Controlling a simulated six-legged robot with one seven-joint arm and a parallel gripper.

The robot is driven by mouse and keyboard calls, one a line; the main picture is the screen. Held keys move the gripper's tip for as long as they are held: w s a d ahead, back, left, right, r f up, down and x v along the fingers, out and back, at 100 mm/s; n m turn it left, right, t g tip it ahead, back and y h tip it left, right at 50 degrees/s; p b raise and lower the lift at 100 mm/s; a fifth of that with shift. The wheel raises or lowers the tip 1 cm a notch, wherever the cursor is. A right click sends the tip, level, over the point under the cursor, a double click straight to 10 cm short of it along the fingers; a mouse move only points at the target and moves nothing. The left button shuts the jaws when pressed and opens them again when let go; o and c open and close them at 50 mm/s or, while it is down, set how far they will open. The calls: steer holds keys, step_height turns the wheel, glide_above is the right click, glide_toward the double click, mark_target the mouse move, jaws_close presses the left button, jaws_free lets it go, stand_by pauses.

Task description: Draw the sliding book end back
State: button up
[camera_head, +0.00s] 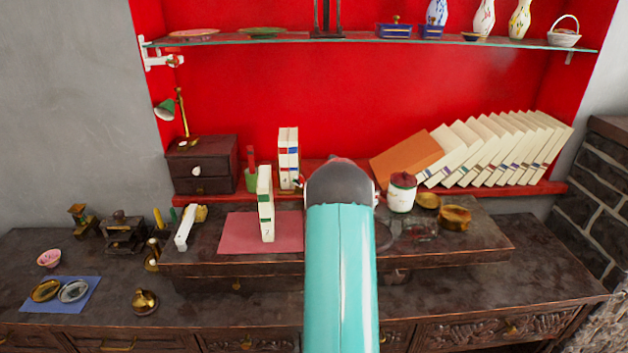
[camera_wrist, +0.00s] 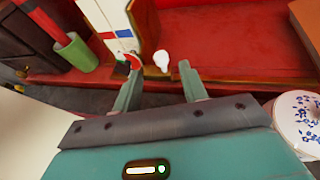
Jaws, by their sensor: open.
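My gripper (camera_wrist: 160,74) is open in the wrist view, its two fingers pointing toward the shelf. A white knob (camera_wrist: 162,61) shows between and just beyond the fingertips; I cannot tell whether either finger touches it. The knob sits by the foot of a narrow brown wooden upright, which looks like the book end (camera_wrist: 146,25). This upright stands against the right side of white books with red and blue marks (camera_wrist: 112,25). In the head view, the books (camera_head: 288,158) stand left of my arm, which hides my gripper and most of the book end.
A green cup (camera_head: 251,181) stands left of the books, and a cream book (camera_head: 265,205) stands upright in front. A red-lidded white jar (camera_head: 402,192) is close on the right. Leaning books (camera_head: 490,150) fill the shelf's right; red shelf (camera_wrist: 230,65) right of the knob is bare.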

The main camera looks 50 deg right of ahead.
steer(key=x, duration=0.5)
steer(key=shift+w+d+f, duration=0.15)
steer(key=shift+w+d, duration=0.1)
jaws_close()
